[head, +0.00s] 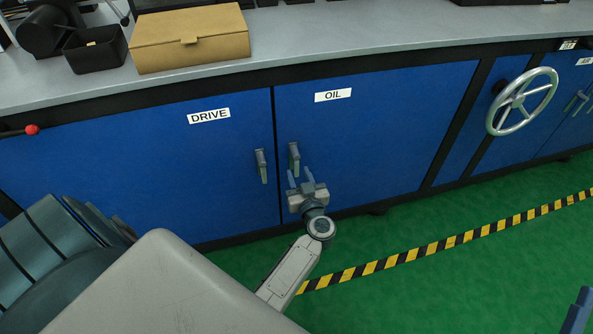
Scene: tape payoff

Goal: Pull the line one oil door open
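The oil door (375,135) is a blue cabinet door with a white OIL label, and it looks shut. Its grey upright handle (294,158) is near the door's left edge. My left gripper (299,171) is just below that handle, fingers pointing up at it. Its two fingers are apart with nothing seen between them. I cannot tell whether the fingertips touch the handle. At the bottom right corner, a blue-grey piece that looks like part of my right gripper (578,312) shows; most of it is cut off.
The DRIVE door (150,165) with its own handle (261,166) is directly left. A handwheel (522,101) sticks out at the right. A cardboard box (190,45) and a black bin (95,52) stand on the grey worktop. The green floor before the oil door is clear, with a striped tape line (430,248).

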